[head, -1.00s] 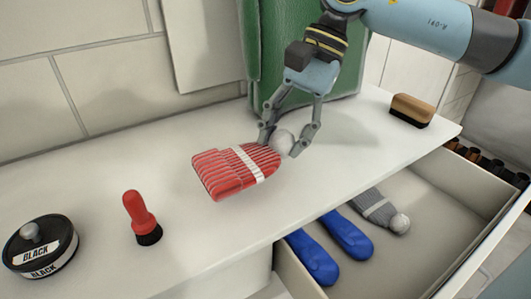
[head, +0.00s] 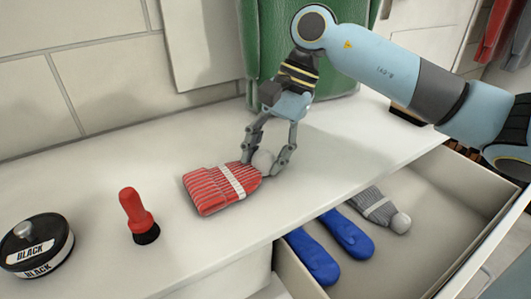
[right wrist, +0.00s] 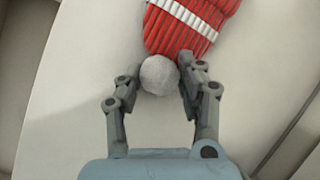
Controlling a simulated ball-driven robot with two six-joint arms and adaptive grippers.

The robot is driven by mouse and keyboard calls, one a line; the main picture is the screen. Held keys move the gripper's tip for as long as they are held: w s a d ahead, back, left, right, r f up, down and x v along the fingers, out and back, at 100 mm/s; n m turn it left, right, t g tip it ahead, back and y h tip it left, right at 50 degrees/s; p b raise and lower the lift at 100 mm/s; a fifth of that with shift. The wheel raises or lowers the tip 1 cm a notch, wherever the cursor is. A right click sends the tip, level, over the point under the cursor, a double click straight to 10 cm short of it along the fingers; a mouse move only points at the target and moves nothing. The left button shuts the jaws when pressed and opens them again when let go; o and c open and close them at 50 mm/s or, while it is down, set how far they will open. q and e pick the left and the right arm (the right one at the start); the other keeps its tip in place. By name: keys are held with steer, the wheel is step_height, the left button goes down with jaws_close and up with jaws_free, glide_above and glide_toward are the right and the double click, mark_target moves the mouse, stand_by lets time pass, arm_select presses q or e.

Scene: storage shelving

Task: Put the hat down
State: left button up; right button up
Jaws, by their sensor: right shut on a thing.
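The hat is a red ribbed knit with a white band (head: 220,189) and a pale grey pompom. My right gripper (head: 268,166) reaches down from above and is shut on the pompom. The hat lies flat, pointing left of the gripper, on or very close to the white counter top (head: 330,160); I cannot tell if there is a gap. In the right wrist view the grey pompom (right wrist: 159,75) sits between the two fingertips, with the red knit (right wrist: 185,30) beyond it. My left gripper is not in view.
A red-handled brush (head: 136,213) and a black tin (head: 37,246) stand left on the counter. A green bag (head: 300,45) is behind the gripper. The open drawer (head: 440,205) in front holds blue slippers (head: 348,234) and a grey hat (head: 376,206). A brush (head: 408,113) is partly behind my arm.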

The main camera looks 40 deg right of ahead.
steer(key=o, duration=1.2)
steer(key=shift+c, duration=0.2)
steer(key=shift+r, duration=0.1)
steer(key=p+v, duration=0.1)
steer(key=v, duration=1.1)
steer(key=shift+p, duration=0.4)
